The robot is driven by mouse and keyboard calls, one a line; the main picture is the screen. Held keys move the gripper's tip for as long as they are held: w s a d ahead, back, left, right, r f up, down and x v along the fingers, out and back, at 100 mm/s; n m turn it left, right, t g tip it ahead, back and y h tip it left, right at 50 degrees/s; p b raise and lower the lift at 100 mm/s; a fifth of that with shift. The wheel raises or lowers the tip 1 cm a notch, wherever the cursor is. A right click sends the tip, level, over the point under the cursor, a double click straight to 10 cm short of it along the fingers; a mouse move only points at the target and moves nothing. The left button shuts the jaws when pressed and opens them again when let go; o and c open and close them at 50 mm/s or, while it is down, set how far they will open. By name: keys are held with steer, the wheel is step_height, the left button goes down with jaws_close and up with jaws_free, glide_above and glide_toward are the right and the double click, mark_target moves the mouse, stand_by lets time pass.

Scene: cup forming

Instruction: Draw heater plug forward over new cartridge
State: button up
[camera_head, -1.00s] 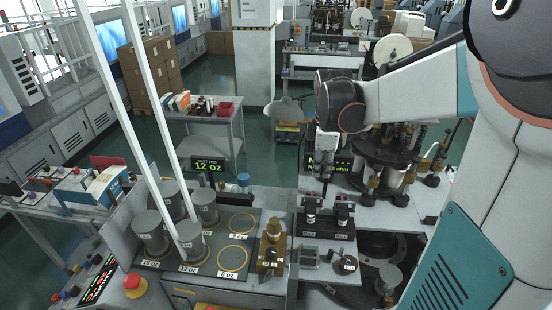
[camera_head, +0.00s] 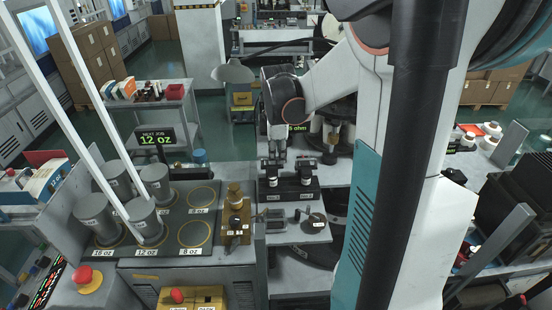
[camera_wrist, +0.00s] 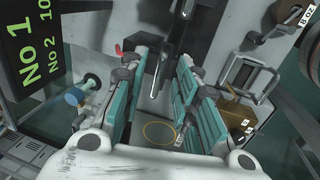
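My gripper (camera_wrist: 163,72) shows in the wrist view with its teal-padded fingers apart and nothing seen clasped between them. A grey bar shows between and beyond the fingertips. In the head view the end of my arm hangs at the centre, above and behind a black block (camera_head: 291,193) that carries two small black-and-white upright parts (camera_head: 275,172) (camera_head: 305,171). A brass fixture (camera_head: 235,208) with number tags stands left of that block, and a brass block shows in the wrist view (camera_wrist: 236,112). I cannot tell which part is the heater plug or the new cartridge.
Grey cylinders (camera_head: 97,220) stand on a dark plate (camera_head: 172,222) with yellow rings at left. White posts cross the left side. A black sign (camera_wrist: 40,45) stands close to my gripper.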

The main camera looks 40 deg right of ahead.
steer(key=shift+f, duration=0.35)
steer(key=shift+w, duration=0.1)
jaws_close()
